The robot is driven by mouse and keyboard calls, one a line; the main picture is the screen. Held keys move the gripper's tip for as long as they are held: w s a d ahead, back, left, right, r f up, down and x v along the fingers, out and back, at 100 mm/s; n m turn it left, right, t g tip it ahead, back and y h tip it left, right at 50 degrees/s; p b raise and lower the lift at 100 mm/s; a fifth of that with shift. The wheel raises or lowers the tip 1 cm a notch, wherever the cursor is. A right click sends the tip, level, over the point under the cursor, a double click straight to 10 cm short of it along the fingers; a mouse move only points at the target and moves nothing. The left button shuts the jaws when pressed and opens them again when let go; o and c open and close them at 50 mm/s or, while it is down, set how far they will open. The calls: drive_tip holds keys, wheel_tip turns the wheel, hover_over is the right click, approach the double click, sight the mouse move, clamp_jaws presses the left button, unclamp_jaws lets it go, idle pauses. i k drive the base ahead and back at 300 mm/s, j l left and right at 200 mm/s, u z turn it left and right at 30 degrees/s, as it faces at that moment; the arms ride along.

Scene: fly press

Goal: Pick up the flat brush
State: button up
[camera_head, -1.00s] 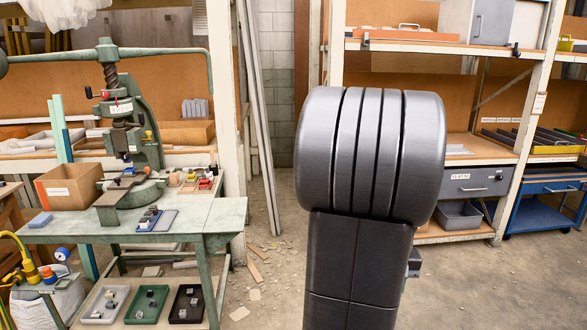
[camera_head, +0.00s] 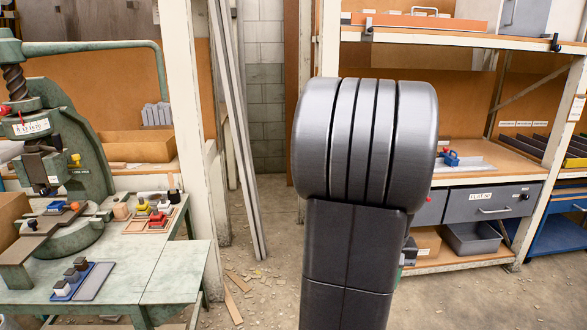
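I cannot make out a flat brush for certain in this view. My gripper is not in view.
The green fly press (camera_head: 85,150) stands at the left, cut by the picture edge. A blue and red tool (camera_head: 450,158) lies on the right shelf above a grey drawer (camera_head: 490,203). Debris lies on the floor (camera_head: 258,290) between table and shelving.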

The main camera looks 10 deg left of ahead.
sight(172, 190)
drive_tip(key=i+u, duration=0.3)
drive_tip(key=i, duration=0.25)
drive_tip(key=i+l+u, duration=0.15)
drive_tip(key=i+u, duration=0.15)
drive_tip(key=i, duration=0.25)
drive_tip(key=i+l+u, duration=0.3)
drive_tip(key=i, duration=0.25)
drive_tip(key=i+u, duration=0.25)
drive_tip(key=u, duration=0.2)
drive_tip(key=i+l+u, duration=0.2)
drive_tip(key=u, duration=0.25)
drive_tip(key=i+l+u, duration=0.3)
drive_tip(key=u, duration=0.15)
drive_tip(key=i+l+u, duration=0.15)
drive_tip(key=l+u, duration=0.15)
drive_tip(key=u, duration=0.2)
drive_tip(key=i+l+u, duration=0.3)
drive_tip(key=l+u, duration=0.35)
drive_tip(key=i+l, duration=0.05)
drive_tip(key=l, duration=0.05)
